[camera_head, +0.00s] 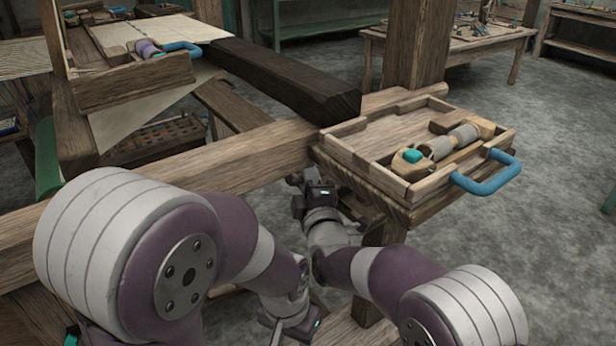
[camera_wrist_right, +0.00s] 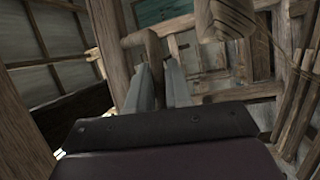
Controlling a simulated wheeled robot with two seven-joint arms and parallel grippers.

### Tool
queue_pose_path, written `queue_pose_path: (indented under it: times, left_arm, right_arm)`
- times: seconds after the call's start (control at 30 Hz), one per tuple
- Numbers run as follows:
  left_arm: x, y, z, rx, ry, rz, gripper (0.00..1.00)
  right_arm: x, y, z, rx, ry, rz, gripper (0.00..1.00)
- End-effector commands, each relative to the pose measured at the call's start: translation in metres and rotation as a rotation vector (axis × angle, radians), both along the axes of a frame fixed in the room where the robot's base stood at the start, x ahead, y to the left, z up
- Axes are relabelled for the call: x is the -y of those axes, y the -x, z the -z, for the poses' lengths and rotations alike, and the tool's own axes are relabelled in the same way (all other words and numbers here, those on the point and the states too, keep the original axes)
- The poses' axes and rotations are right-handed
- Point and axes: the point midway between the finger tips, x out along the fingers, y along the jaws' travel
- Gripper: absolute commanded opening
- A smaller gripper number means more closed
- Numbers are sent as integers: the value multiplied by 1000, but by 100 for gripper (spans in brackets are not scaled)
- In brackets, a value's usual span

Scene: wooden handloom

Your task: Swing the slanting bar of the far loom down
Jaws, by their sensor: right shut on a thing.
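My right gripper (camera_wrist_right: 160,72) shows in its wrist view with two grey fingers closed on a slim wooden bar with a rounded end (camera_wrist_right: 145,44). The contact between the fingers is partly hidden. In the head view, the right gripper (camera_head: 300,183) is low beside the underside of the loom's long front beam (camera_head: 240,158); what it holds cannot be made out there. A dark slanting beam (camera_head: 285,80) runs above that front beam; I cannot tell whether it is the bar named.
A wooden tray (camera_head: 348,146) with a blue handle (camera_head: 487,174) and a shuttle (camera_head: 440,147) stands right of my right gripper. Another blue handle (camera_head: 182,48) is at upper left. A post (camera_head: 415,45) and a workbench (camera_head: 450,42) stand behind. Open floor lies right.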

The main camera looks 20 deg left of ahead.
Motion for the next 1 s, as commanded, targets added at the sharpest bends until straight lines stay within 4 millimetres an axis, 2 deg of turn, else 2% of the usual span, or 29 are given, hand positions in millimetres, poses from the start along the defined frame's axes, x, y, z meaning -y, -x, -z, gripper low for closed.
queue_pose_path:
  times: [0.2,0.47,0.5,0.57,1.0]
  left_arm:
    - [0,0,17,0,0,0,43]
    - [0,0,15,0,0,0,43]
    - [0,0,15,0,0,0,43]
    - [0,0,15,0,0,0,43]
    - [0,0,14,0,0,0,43]
  right_arm:
    - [4,-6,31,102,64,0,0]
    - [5,-8,32,124,79,0,0]
    - [5,-8,32,124,79,0,23]
    - [5,-8,32,122,79,0,40]
    - [5,-8,30,123,75,1,40]
